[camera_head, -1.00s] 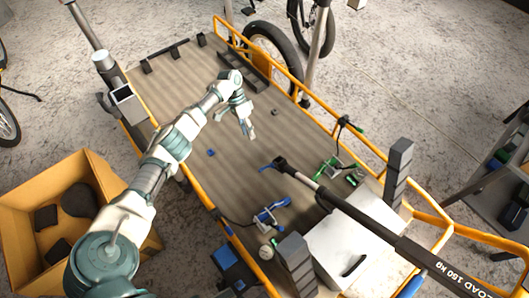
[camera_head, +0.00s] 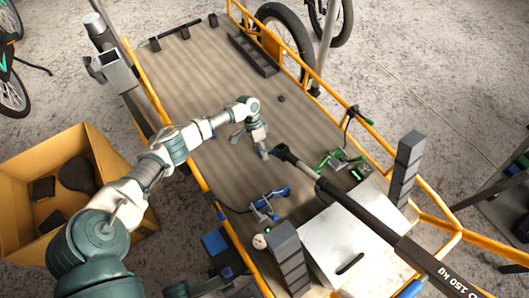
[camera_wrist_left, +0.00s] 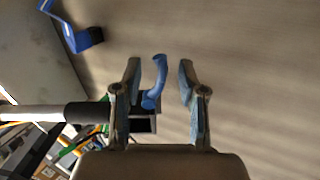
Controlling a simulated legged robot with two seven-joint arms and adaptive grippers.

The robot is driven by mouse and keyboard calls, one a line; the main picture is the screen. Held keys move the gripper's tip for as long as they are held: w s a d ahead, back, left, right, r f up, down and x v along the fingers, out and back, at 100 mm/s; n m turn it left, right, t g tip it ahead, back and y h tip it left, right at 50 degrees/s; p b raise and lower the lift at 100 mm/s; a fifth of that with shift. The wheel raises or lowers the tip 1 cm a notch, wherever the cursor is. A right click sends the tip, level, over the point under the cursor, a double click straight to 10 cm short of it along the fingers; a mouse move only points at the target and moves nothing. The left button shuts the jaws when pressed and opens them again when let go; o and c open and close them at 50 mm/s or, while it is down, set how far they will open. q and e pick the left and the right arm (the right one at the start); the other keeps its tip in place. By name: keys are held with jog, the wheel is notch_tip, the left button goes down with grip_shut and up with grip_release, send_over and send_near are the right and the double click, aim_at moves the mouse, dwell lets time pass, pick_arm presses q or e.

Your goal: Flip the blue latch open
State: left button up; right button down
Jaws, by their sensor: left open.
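The blue latch (camera_wrist_left: 156,80) is a short curved lever at the black end of a pole (camera_wrist_left: 88,113). In the left wrist view it stands between the two fingers of my left gripper (camera_wrist_left: 160,66), with gaps on both sides. The gripper is open and empty. In the head view my left gripper (camera_head: 263,154) points down at the black pole end (camera_head: 286,154) over the cargo bed, and it mostly hides the latch. My right gripper is out of view.
A blue clamp (camera_head: 268,204) and a green clamp (camera_head: 340,161) lie on the cargo bed (camera_head: 195,75). A white box (camera_head: 345,240) and black posts (camera_head: 406,168) stand near its front end. Orange rails edge the bed. An open cardboard box (camera_head: 102,182) stands at left.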

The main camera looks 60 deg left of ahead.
pick_arm(q)
jog(key=shift+d, duration=0.25)
jog(key=shift+a+f, duration=0.1)
jog(key=shift+a, duration=0.15)
jog(key=shift+c, duration=1.1)
jog(key=shift+a+f, duration=0.2)
jog(key=shift+a, duration=0.05)
grip_shut()
jog(key=shift+d+r+m, duration=0.1)
jog(key=shift+d+m, duration=0.05)
jog(key=shift+m, duration=0.25)
jog(key=shift+w+m, duration=0.15)
jog(key=shift+m, duration=0.25)
jog(key=shift+w+a+m, duration=0.1)
jog(key=shift+a+m, duration=0.4)
jog(key=shift+m, duration=0.4)
jog(key=shift+o, duration=1.1)
grip_release()
jog(key=shift+a+f, duration=0.1)
jog(key=shift+f, duration=0.15)
